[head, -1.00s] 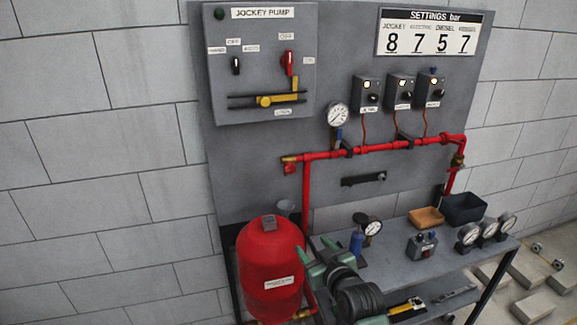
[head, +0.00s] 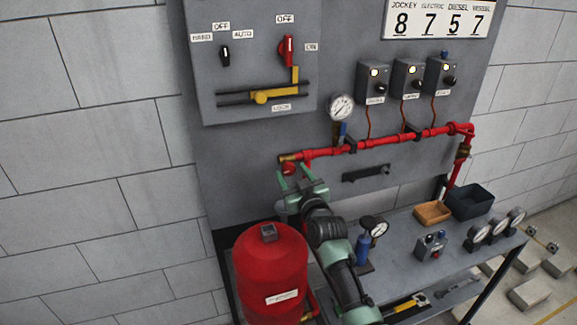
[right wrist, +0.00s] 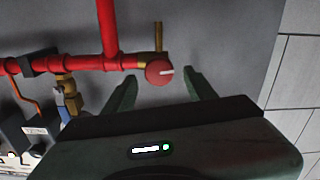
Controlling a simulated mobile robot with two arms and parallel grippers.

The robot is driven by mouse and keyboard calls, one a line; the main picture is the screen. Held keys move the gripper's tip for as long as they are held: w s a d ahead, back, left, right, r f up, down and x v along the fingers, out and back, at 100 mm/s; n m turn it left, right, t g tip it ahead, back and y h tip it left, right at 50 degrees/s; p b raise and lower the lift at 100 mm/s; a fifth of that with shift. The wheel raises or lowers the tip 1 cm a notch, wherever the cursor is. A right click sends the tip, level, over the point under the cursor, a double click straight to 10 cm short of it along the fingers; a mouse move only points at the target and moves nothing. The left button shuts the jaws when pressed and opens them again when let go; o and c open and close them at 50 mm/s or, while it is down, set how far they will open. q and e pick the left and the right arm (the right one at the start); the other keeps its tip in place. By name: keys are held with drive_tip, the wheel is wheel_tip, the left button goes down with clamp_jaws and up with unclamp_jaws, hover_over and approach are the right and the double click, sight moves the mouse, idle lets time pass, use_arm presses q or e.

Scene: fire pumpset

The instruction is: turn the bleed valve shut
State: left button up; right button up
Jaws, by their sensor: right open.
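The bleed valve is a small round red knob (head: 288,168) under the brass left end of the red pipe (head: 350,148). In the right wrist view the knob (right wrist: 157,73) has a white mark pointing to the picture's right. My right gripper (head: 294,172) is open and raised to the knob from below. In the right wrist view the two green fingers (right wrist: 160,82) stand on either side of the knob, with visible gaps. No contact shows. The fingers partly cover the knob in the head view. My left gripper is not in view.
A red tank (head: 268,265) stands at the lower left, close to my right arm. The bench (head: 400,235) holds a blue-bodied gauge (head: 374,229), trays and small gauges. A pressure gauge (head: 341,107) rises above the pipe. The panel left of the knob is bare.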

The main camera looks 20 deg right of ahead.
sight(290, 170)
drive_tip(key=w, duration=0.2)
drive_tip(key=shift+w+f, duration=0.1)
drive_tip(key=shift+w, duration=0.7)
drive_tip(key=shift+c, duration=0.6)
clamp_jaws()
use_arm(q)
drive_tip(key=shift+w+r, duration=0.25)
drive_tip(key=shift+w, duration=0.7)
